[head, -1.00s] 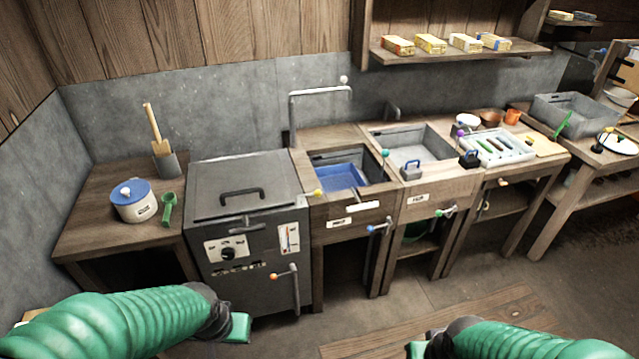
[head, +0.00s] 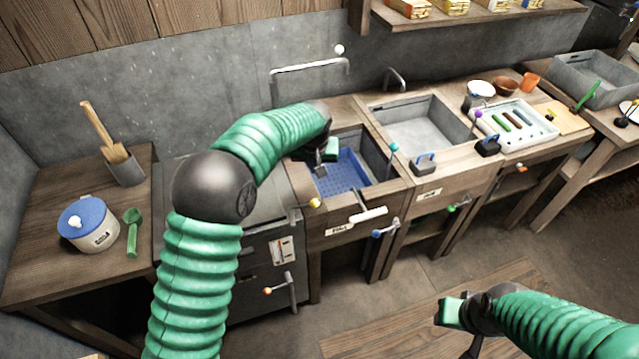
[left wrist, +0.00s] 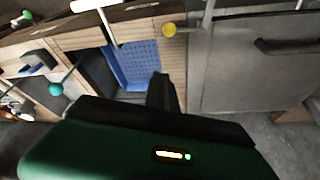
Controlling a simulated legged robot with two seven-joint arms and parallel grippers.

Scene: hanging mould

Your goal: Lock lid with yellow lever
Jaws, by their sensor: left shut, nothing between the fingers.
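The yellow lever's ball (head: 314,203) is at the front left corner of the wooden basin unit (head: 345,215). It also shows in the left wrist view (left wrist: 169,29), at the top. A perforated blue panel (head: 350,172) lies in that basin. My left gripper (head: 320,172) is shut and empty over the basin, behind the yellow ball and apart from it. Its fingers show in the left wrist view (left wrist: 163,92). A grey box with a flat handled lid (head: 268,214) stands left of the basin, largely hidden by my left arm. My right gripper (head: 447,313) is low at the right, empty-looking; its jaw opening is unclear.
A teal-tipped lever (head: 393,147) and a white-handled bar (head: 368,215) are close to the basin. A tap (head: 310,72) rises behind it. A grey sink (head: 415,128) is to its right. A blue-lidded pot (head: 88,225) stands on the left table. Open floor lies in front.

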